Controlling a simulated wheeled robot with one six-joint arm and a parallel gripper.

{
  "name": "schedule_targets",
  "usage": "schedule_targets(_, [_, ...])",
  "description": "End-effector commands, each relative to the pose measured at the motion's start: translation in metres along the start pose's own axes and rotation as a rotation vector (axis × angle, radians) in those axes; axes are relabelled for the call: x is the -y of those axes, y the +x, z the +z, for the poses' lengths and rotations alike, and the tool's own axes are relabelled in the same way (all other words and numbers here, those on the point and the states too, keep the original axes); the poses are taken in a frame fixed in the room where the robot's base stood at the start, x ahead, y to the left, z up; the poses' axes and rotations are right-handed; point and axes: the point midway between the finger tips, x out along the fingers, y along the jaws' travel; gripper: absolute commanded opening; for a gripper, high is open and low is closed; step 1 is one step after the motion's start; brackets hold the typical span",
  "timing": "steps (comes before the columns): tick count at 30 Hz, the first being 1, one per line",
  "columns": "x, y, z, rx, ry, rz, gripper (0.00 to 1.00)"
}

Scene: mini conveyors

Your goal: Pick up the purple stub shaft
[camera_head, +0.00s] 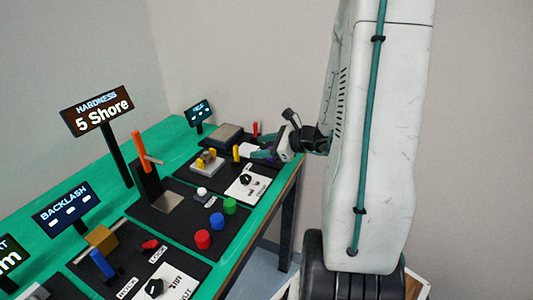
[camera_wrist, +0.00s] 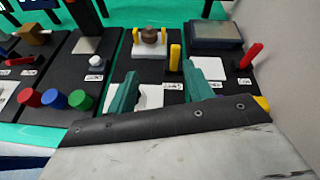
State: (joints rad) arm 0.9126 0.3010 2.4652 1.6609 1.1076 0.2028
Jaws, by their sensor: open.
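My gripper (camera_wrist: 161,84) is open in the wrist view, its two teal fingers spread apart over the black board, with nothing seen between them but a white panel. In the head view my gripper (camera_head: 266,154) is above the far right end of the bench. A small dark purple bit, perhaps the purple stub shaft (camera_wrist: 222,97), shows just right of the right finger in the wrist view. Most of it is hidden behind the finger and my wrist, so its shape and contact cannot be told.
A yellow post (camera_wrist: 175,57) stands just beyond the fingers. A brown knob in a yellow-ended holder (camera_wrist: 149,42) is behind it, and a grey box (camera_wrist: 216,36) is at the right. A red lever (camera_wrist: 250,55) stands farther right. Red, blue and green buttons (camera_head: 216,220) lie nearer the bench's middle.

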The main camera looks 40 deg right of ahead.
Motion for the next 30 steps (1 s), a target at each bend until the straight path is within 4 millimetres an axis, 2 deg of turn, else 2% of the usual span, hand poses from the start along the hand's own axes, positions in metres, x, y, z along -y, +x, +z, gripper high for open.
schedule_targets(1, [0.017, -0.008, -0.025, -0.01, 0.095, -0.079, 0.52])
schedule_targets(3, [0.035, -0.017, -0.051, -0.018, 0.193, -0.169, 0.52])
schedule_targets(6, [0.05, -0.027, -0.075, -0.024, 0.284, -0.254, 0.52])
schedule_targets(9, [0.057, -0.028, -0.087, -0.027, 0.324, -0.292, 0.52])
schedule_targets(17, [0.065, -0.001, -0.091, -0.027, 0.329, -0.297, 0.52])
schedule_targets(24, [0.076, 0.032, -0.095, -0.027, 0.327, -0.296, 0.52])
schedule_targets(30, [0.08, 0.042, -0.096, -0.027, 0.327, -0.299, 0.52])
